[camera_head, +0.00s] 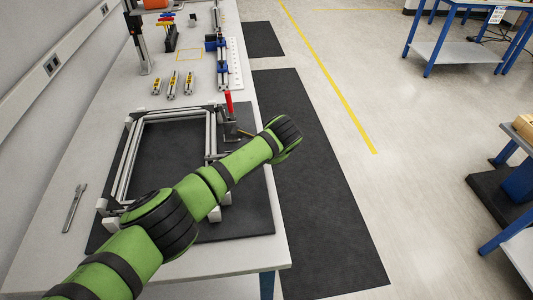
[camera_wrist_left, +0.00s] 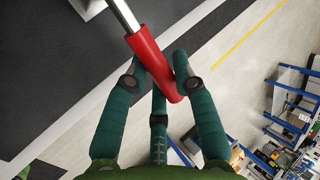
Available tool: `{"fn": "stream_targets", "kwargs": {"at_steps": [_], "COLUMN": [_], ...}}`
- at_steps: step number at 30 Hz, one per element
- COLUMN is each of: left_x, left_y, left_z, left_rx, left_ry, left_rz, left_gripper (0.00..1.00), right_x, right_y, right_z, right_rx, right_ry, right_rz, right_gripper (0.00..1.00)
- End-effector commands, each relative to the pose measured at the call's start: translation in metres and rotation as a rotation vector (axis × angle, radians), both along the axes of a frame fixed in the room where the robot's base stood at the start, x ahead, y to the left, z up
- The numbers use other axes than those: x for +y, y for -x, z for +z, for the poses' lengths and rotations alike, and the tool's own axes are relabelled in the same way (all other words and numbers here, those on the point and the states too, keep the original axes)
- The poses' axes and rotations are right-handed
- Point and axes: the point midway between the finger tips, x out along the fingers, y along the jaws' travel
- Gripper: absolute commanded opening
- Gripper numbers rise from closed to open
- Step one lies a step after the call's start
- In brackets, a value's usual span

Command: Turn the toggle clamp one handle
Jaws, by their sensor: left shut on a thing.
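The toggle clamp one handle, a red grip on a metal rod, stands roughly upright (camera_head: 228,103) at the right side of the aluminium frame (camera_head: 128,160) in the head view. In the left wrist view the red handle (camera_wrist_left: 150,60) runs between the fingers of my left gripper (camera_wrist_left: 159,64), which is shut on it. In the head view my green left arm reaches across the frame's near right corner, and the gripper is mostly hidden behind its wrist. The clamp's base is partly hidden by the arm. My right gripper is not in view.
The frame lies on a dark mat (camera_head: 250,218) on a white bench. A wrench (camera_head: 74,208) lies at the left, and small yellow-marked parts (camera_head: 172,84) stand behind the frame. Open floor with dark mats (camera_head: 325,220) lies to the right.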

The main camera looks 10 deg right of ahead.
Motion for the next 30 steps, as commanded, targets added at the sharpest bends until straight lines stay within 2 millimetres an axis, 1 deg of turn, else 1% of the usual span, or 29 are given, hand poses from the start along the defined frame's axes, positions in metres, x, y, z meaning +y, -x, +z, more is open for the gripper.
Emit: {"fn": "stream_targets", "kwargs": {"at_steps": [11,12,13,14,21,25,30], "left_x": [0.002,0.002,0.002,0.002,0.001,0.001,-0.001], "left_y": [0.000,0.000,0.000,0.000,0.000,0.001,0.008], "left_z": [-0.001,-0.001,-0.001,-0.001,-0.001,0.000,0.011], "left_rx": [0.001,0.001,0.002,0.001,0.002,0.002,0.002], "left_ry": [-0.014,-0.014,-0.013,-0.013,-0.009,-0.008,-0.005], "left_rz": [-0.001,-0.001,-0.002,-0.001,0.000,-0.001,-0.001], "left_gripper": [0.00,0.39,0.51,0.52,0.52,0.52,0.52], "right_x": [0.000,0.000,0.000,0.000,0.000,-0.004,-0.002], "right_y": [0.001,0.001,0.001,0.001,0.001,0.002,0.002], "right_z": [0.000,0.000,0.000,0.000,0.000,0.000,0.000], "right_rx": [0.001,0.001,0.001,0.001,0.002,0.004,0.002], "right_ry": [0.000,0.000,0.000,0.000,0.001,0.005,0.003], "right_rz": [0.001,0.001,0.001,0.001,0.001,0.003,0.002], "right_gripper": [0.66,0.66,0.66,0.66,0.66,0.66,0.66]}}
